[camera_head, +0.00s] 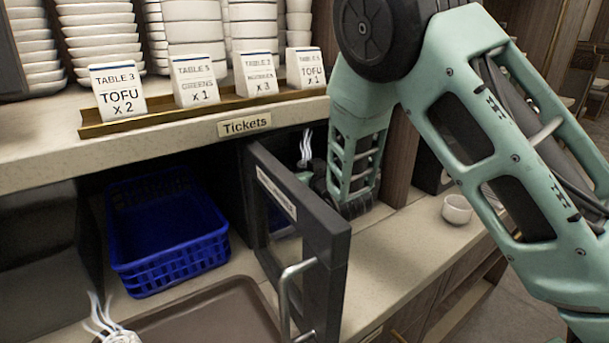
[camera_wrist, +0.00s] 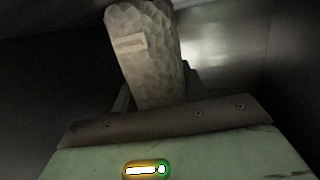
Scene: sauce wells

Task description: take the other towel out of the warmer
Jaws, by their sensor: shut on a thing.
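The warmer is a dark box under the counter shelf, and its door (camera_head: 325,235) with a metal handle stands open toward me. My arm reaches in behind the door, so the gripper itself is mostly hidden in the head view. In the wrist view my gripper (camera_wrist: 155,100) is shut on a pale rolled towel (camera_wrist: 142,45), which sticks out past the jaws inside the dark warmer. White steam wisps show by the warmer opening in the head view. A white steaming towel (camera_head: 122,337) lies at the bottom left, partly cut off, at the brown tray (camera_head: 185,312).
A blue basket (camera_head: 165,240) stands left of the warmer. A ticket rail (camera_head: 200,112) with several order cards and stacked white bowls (camera_head: 195,30) are on the shelf above. A small white cup (camera_head: 457,209) stands on the counter at right.

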